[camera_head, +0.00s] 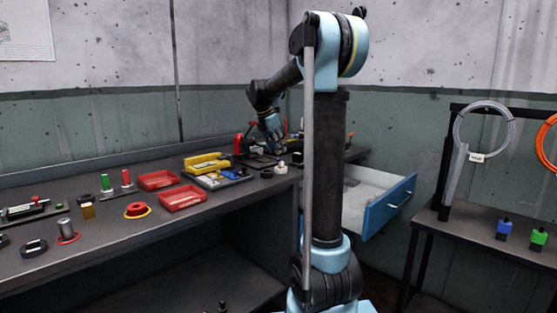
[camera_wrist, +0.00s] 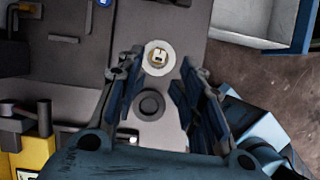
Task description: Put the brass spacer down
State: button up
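My gripper (camera_wrist: 161,72) is open in the wrist view, with its two dark blue fingers spread apart and nothing clearly held between them. A round whitish piece with a brass-toned centre (camera_wrist: 158,57) shows between the fingertips; it may be the brass spacer, but I cannot be sure. A dark ring (camera_wrist: 150,104) lies on the bench nearer the palm. In the head view my gripper (camera_head: 274,142) is over the far right part of the bench. A small pale piece (camera_head: 281,166) and the dark ring (camera_head: 267,174) are just below it.
An open drawer with a blue front (camera_head: 388,208) juts out at the bench's right; it also shows in the wrist view (camera_wrist: 262,22). Bare bench shows along the front edge.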

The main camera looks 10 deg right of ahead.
jog(key=shift+w+v, duration=0.45)
jog(key=shift+v, duration=1.85)
jog(key=s+d+f+m+y, duration=0.1)
jog(key=s+d+f+m, duration=0.2)
jog(key=s, duration=0.5)
jog(key=s+f+m, duration=0.3)
jog(key=s+m, duration=0.2)
jog(key=s, duration=0.3)
jog(key=s+d+f+m+y, duration=0.1)
jog(key=s+d+f+m, duration=0.2)
jog(key=s, duration=0.5)
jog(key=s+a+f+m+y, duration=0.1)
jog(key=s+a+f+m, duration=0.1)
jog(key=s+f+m, duration=1.1)
jog(key=s+f, duration=0.4)
jog(key=s, duration=0.1)
jog(key=shift+f+y, duration=0.25)
jog(key=shift+y, duration=0.15)
jog(key=shift+s, duration=0.15)
